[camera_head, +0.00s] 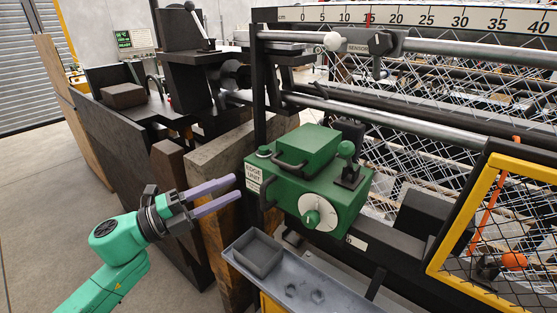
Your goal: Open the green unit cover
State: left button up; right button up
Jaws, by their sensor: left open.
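The green unit (335,196) sits on the machine at the middle of the head view. Its raised green cover (300,147) lies flat on top, with a dark handle (289,165) along its near edge. A white dial (319,214) is on the front face, and a green-knobbed lever (347,160) stands at its right. My left gripper (240,187) is open and empty, its two purple fingers pointing right at the unit's left side, near the label. Whether the fingertips touch the unit is unclear. My right gripper is not in view.
A grey tray (338,296) with an open box (257,252) and nuts lies below the unit. A yellow-framed mesh guard (437,262) stands at the right. Rails and chainlink wire run behind. Wooden and dark panels (140,170) stand left; open floor (45,210) lies beyond.

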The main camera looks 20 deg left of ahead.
pick_arm(q)
jog(key=p, duration=0.2)
send_near(283, 165)
jog(key=x, duration=0.2)
jog(key=p+x, duration=0.1)
jog(key=x, duration=0.2)
jog(key=p+x, duration=0.2)
jog(key=x, duration=0.2)
jog(key=shift+w+a, duration=0.15)
jog(key=shift+w, duration=0.2)
jog(key=shift+w+d, duration=0.3)
jog(key=shift+d, duration=0.2)
jog(key=shift+f, duration=0.1)
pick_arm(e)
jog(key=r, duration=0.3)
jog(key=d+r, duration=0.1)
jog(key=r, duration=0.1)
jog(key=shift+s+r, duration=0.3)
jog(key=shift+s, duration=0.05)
pick_arm(q)
jog(key=shift+a, duration=0.1)
grip_shut()
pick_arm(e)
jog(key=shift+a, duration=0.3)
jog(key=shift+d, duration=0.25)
